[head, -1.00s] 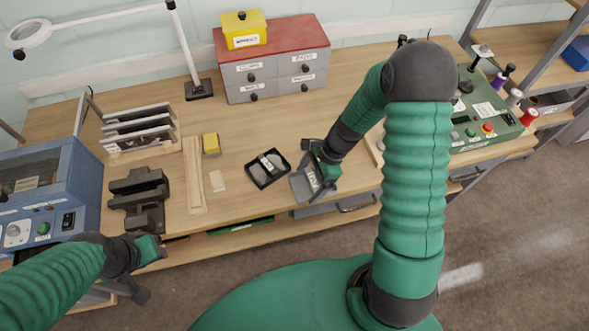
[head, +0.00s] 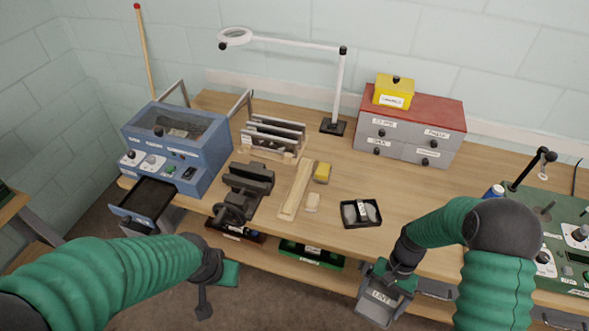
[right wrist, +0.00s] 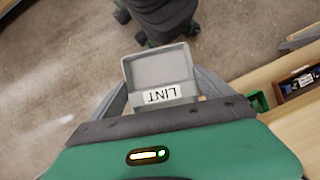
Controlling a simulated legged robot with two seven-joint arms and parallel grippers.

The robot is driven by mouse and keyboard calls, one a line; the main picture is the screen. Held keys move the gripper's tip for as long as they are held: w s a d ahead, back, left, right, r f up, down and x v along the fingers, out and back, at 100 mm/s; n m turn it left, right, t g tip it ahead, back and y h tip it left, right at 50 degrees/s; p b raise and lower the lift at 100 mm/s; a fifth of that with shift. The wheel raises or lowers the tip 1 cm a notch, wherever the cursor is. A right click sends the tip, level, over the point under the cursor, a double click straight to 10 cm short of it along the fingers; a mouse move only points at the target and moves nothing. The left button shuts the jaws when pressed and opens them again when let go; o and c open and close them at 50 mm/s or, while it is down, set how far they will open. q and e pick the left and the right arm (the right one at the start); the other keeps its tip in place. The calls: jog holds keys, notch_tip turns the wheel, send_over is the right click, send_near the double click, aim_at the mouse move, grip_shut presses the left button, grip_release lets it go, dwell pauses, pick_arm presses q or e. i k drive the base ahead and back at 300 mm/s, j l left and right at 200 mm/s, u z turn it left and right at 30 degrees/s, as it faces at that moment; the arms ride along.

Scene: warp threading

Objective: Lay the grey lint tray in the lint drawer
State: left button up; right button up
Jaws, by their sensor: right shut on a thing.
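The grey lint tray (head: 377,301), labelled LINT, is held by my right gripper (head: 393,279), in front of the bench's front edge. In the right wrist view the tray (right wrist: 160,72) sits between the fingers, its label upside down. The lint drawer (head: 147,203) is pulled out of the blue machine at the left end of the bench. Its dark inside looks empty. The tray is well to the right of the drawer. My left gripper (head: 215,287) is in front of the bench, right of and below the drawer; its fingers are unclear.
The blue machine (head: 177,143) stands at the left. A dark vise (head: 245,192), wooden strips (head: 297,190) and a black tray (head: 361,213) lie along the bench front. Green (head: 311,255) and brown (head: 235,230) bins sit below. Floor in front is open.

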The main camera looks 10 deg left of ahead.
aim_at(148, 204)
jog(key=j, duration=2.45)
jog(key=k+u, duration=0.05)
